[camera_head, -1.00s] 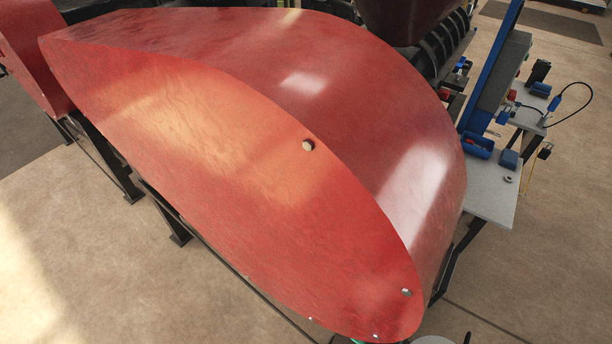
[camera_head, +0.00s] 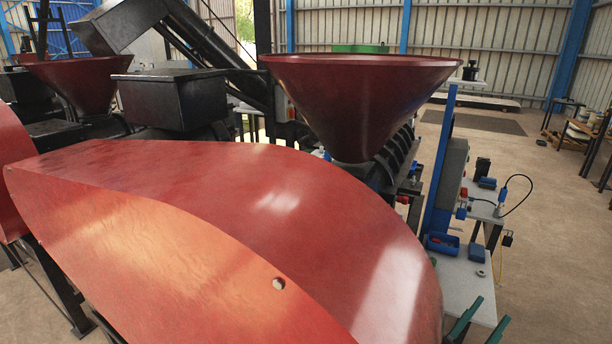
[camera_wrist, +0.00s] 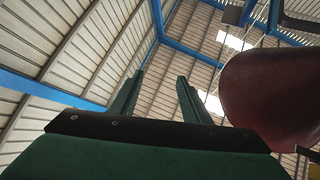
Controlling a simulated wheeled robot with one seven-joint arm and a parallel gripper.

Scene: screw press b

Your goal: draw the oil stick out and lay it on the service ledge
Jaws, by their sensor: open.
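My gripper (camera_head: 481,318) shows its green fingers at the lower right edge of the head view, just right of the red guard. The fingers are apart with nothing between them. In the wrist view my gripper (camera_wrist: 158,88) points up towards the roof, open and empty. I cannot make out the oil stick in either view. A pale grey ledge (camera_head: 462,290) lies behind the fingers, right of the guard; I cannot tell whether it is the service ledge. It carries a blue tray (camera_head: 443,243), a small blue block (camera_head: 477,252) and a small ring (camera_head: 481,273).
The large red guard (camera_head: 240,210) fills the foreground. A dark red hopper (camera_head: 360,105) stands above the black ribbed press barrel (camera_head: 400,155) and also shows in the wrist view (camera_wrist: 265,95). A blue post (camera_head: 442,160) rises beside the ledge. Open floor (camera_head: 555,240) lies at the right.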

